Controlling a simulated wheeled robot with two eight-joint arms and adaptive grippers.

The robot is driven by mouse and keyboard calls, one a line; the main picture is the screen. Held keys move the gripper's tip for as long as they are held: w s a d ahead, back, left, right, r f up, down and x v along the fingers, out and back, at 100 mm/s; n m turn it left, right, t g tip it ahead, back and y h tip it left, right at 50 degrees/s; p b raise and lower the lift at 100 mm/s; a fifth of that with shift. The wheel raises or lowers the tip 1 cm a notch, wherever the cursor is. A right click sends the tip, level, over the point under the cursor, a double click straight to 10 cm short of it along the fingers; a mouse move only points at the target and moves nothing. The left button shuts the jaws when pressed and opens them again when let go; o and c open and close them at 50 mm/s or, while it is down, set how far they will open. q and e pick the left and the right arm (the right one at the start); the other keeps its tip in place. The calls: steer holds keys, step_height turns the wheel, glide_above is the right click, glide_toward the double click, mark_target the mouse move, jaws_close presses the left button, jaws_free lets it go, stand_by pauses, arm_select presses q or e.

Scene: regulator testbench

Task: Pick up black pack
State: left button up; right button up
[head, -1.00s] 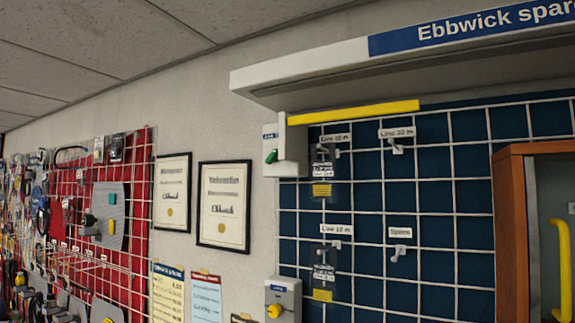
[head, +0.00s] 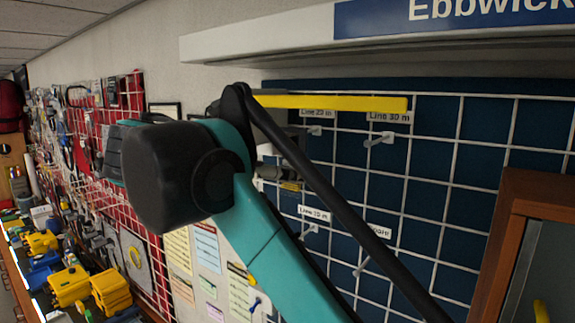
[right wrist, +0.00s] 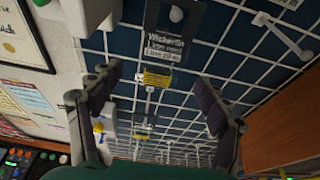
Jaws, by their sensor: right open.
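A black pack (right wrist: 174,32) with a pale printed label and a yellow lower end hangs on the grid panel, at the top centre of the right wrist view. A second dark pack (right wrist: 145,122) with a yellow part hangs farther off below it. My right gripper (right wrist: 160,80) is open and empty, with one finger on each side of the nearer pack's yellow end in the picture. I see no contact. In the head view my teal and black right arm hides most of the packs. My left gripper is in neither view.
The dark blue panel with a white wire grid (head: 410,207) carries empty hooks (head: 379,139). A yellow bar (head: 335,102) runs along its top under a white canopy (head: 255,47). A brown wooden cabinet edge (head: 497,240) stands at right. Yellow bins (head: 70,286) sit lower left.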

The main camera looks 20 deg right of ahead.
steer(key=x, duration=0.3)
steer(key=p+x, duration=0.1)
steer(key=x, duration=0.1)
steer(key=shift+w+d+r, duration=0.2)
steer(key=shift+d+r, duration=0.05)
steer(key=shift+d, duration=0.2)
steer(key=shift+a, duration=0.15)
steer(key=c, duration=1.3)
